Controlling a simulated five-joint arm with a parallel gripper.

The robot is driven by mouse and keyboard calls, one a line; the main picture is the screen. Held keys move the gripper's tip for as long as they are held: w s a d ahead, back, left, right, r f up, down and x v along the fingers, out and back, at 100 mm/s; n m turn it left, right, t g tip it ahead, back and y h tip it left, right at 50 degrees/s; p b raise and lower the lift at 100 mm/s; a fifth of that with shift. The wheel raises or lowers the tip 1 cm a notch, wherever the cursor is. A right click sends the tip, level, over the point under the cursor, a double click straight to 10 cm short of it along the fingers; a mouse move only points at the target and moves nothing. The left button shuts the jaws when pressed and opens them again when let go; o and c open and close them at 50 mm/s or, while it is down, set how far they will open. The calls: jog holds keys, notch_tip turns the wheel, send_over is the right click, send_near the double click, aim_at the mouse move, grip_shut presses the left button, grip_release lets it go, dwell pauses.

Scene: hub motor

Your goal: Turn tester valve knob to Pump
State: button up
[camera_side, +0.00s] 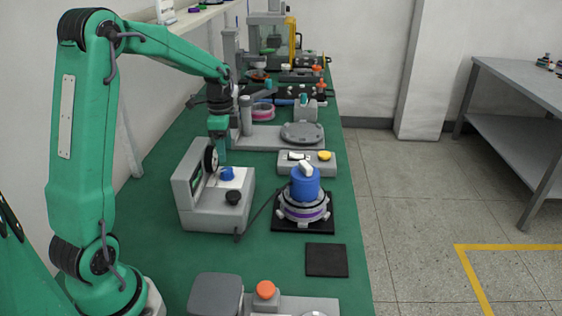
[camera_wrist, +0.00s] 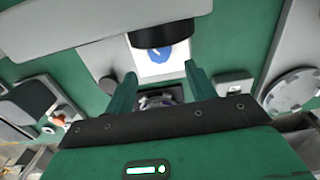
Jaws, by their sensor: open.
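The grey tester (camera_side: 205,205) stands on the green bench, with a round black gauge (camera_side: 210,158) on its upright panel. A blue knob (camera_side: 227,173), apparently the valve knob, sits on a white plate on its top. A black knob (camera_side: 233,197) is nearer the camera. My gripper (camera_side: 222,160) points down just above and behind the blue knob, beside the gauge. In the wrist view my gripper (camera_wrist: 160,72) is open and empty. The blue knob (camera_wrist: 157,53) shows beyond the fingertips, partly hidden by the black gauge (camera_wrist: 163,34). The knob's markings are too small to read.
A hub motor (camera_side: 303,205) with a blue cylinder (camera_side: 305,183) on it stands right of the tester on a black mat. A grey box with a yellow button (camera_side: 324,156) and a round grey plate (camera_side: 302,132) lie behind. An orange button (camera_side: 265,289) is in front.

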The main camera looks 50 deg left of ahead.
aim_at(227, 170)
jog(key=shift+f, duration=3.45)
jog(key=shift+c, duration=0.4)
jog(key=c, duration=0.9)
jog(key=shift+m, duration=2.2)
jog(key=o, duration=1)
